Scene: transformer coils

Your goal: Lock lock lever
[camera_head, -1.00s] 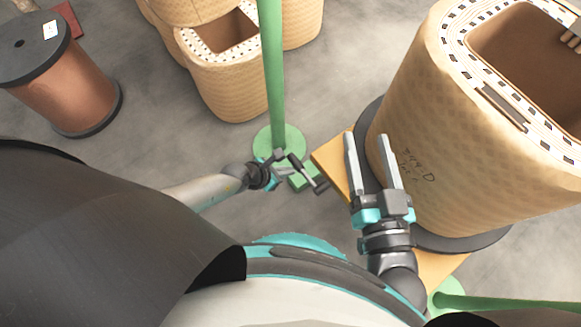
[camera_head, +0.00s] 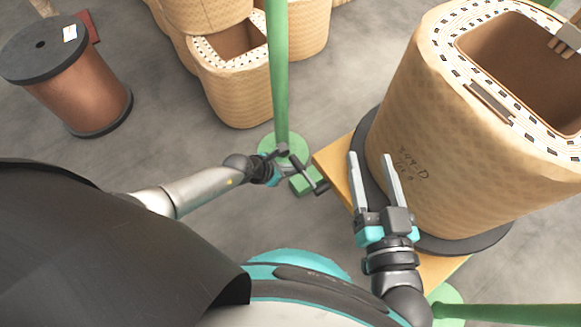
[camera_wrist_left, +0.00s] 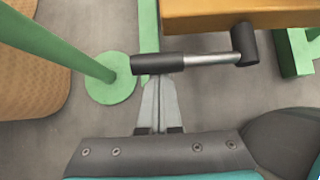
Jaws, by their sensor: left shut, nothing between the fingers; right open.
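The lock lever (camera_head: 307,172) has a dark grip and a metal shaft and sits by the wooden platform's corner. In the left wrist view, the lever's black grip (camera_wrist_left: 158,63) lies crosswise, and its silver shaft runs right to a dark pivot (camera_wrist_left: 246,44) beneath the platform edge. My left gripper (camera_head: 287,170) is shut and empty. In the left wrist view its fingertips (camera_wrist_left: 161,82) are at the near side of the grip; I cannot tell whether they touch it. My right gripper (camera_head: 372,158) is open and empty in front of the large coil.
A large tan coil (camera_head: 440,150) stands on the wooden platform (camera_head: 333,165) at right. A green post (camera_head: 278,80) with a round base rises behind the lever. More coils stand at the back, and a copper spool (camera_head: 80,95) stands at left. Grey floor lies clear between.

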